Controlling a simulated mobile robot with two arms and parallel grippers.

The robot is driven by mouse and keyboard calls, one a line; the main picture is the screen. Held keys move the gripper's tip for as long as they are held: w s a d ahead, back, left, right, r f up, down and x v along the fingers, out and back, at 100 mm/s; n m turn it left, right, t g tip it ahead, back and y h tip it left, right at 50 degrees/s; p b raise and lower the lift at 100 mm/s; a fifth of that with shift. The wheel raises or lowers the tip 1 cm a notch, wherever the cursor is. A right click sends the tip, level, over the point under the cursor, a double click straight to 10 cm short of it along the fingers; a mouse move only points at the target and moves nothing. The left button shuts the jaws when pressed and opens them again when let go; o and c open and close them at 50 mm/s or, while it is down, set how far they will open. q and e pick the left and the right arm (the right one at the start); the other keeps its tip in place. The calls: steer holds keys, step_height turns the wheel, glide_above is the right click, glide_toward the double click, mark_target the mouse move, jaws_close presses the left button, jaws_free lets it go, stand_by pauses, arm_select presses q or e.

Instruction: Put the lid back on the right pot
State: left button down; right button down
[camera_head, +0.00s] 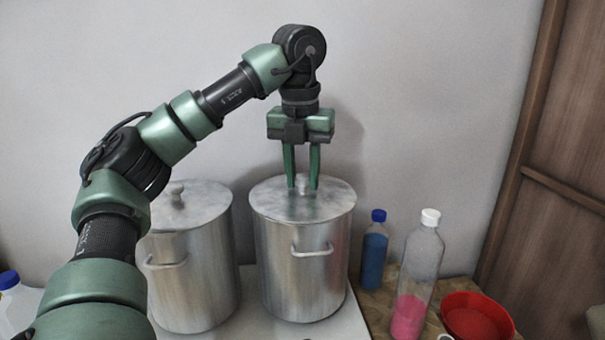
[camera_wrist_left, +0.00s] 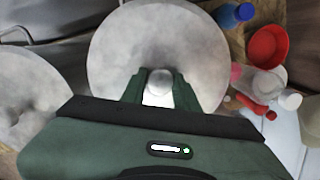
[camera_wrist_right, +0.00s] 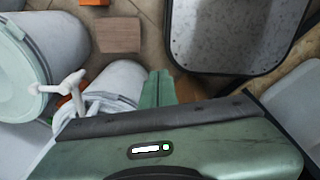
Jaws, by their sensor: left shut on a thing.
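The right pot (camera_head: 300,280) is a tall metal pot with a side handle. Its round grey lid (camera_head: 275,203) lies level across the top, with its rim lined up with the pot's rim and no gap that I can see. My left gripper (camera_head: 302,186) points straight down and is shut on the knob of this lid. In the left wrist view the knob (camera_wrist_left: 159,82) sits between the two green fingers, and the lid (camera_wrist_left: 150,40) hides the pot below. My right gripper (camera_wrist_right: 157,88) shows only in the right wrist view, with its fingers together and nothing between them.
The left pot (camera_head: 205,285) stands close beside, with its own lid (camera_head: 208,203) on. To the right are a blue bottle (camera_head: 374,250), a clear bottle with pink contents (camera_head: 410,310) and a red bowl (camera_head: 476,316). A wall is close behind.

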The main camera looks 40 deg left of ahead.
stand_by(0.4)
arm_select(q)
steer(key=c, duration=0.5)
jaws_free()
steer(key=shift+r+p, duration=1.4)
steer(key=shift+p, duration=0.05)
steer(key=shift+r, duration=2.15)
jaws_close()
